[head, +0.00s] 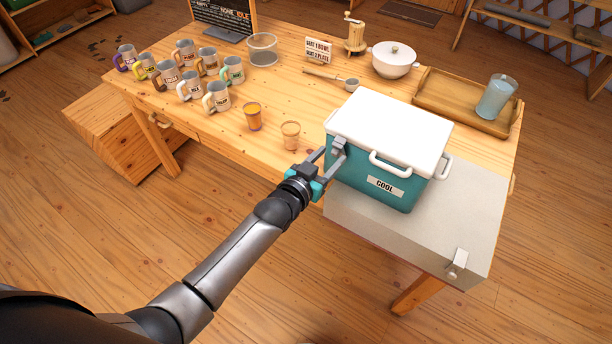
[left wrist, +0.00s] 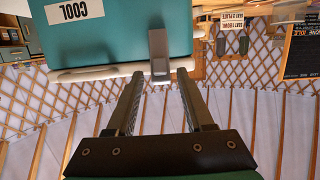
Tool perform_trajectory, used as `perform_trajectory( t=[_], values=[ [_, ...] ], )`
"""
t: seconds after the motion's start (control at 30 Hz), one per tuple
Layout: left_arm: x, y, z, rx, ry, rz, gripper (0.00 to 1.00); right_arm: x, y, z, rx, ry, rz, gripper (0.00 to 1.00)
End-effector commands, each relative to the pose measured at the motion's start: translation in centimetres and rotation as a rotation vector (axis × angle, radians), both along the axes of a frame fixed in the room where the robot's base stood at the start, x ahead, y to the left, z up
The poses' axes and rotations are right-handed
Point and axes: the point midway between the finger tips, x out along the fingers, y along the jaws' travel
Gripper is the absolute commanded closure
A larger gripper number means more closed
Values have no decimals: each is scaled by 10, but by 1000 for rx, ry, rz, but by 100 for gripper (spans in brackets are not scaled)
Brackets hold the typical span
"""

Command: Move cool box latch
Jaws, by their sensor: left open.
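The cool box (head: 377,183) is teal with a white lid (head: 390,125), a white front handle and a "COOL" label. Its lid is down. A grey latch (head: 338,148) sits at the left part of its front; it also shows in the left wrist view (left wrist: 158,52), upside down. My left gripper (head: 331,158) is at the latch with its fingers apart. In the left wrist view the fingertips (left wrist: 160,76) are either side of the latch's end, with gaps showing. Whether they touch it in depth I cannot tell. My right gripper is not in view.
The box stands on a pale grey panel (head: 440,240) with a metal clip (head: 456,262). Two small cups, amber (head: 253,117) and tan (head: 290,135), stand left of the box. Several mugs (head: 190,85) stand farther left. A wooden tray (head: 430,91) and white pot (head: 394,60) are behind.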

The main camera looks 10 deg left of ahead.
Motion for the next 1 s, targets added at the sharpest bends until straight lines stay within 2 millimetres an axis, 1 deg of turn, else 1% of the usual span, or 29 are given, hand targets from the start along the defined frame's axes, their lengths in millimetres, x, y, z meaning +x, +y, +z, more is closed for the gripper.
perform_trajectory(
  t=[0.03, 0.2, 0.4, 0.5, 0.7, 1.0],
  values=[
    [-10, 4, 3, 2, 2, 1, 48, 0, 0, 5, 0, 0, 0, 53],
    [-39, 13, 10, 2, 3, 0, 48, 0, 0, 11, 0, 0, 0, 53],
    [-71, 24, 17, 3, 2, 0, 48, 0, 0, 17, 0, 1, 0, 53],
    [-84, 28, 21, 2, 3, 0, 48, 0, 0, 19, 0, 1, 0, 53],
    [-100, 34, 25, 1, 1, 1, 48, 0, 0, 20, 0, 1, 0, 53],
    [-104, 35, 26, 1, 0, 0, 48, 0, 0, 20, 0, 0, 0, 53]
  ],
)
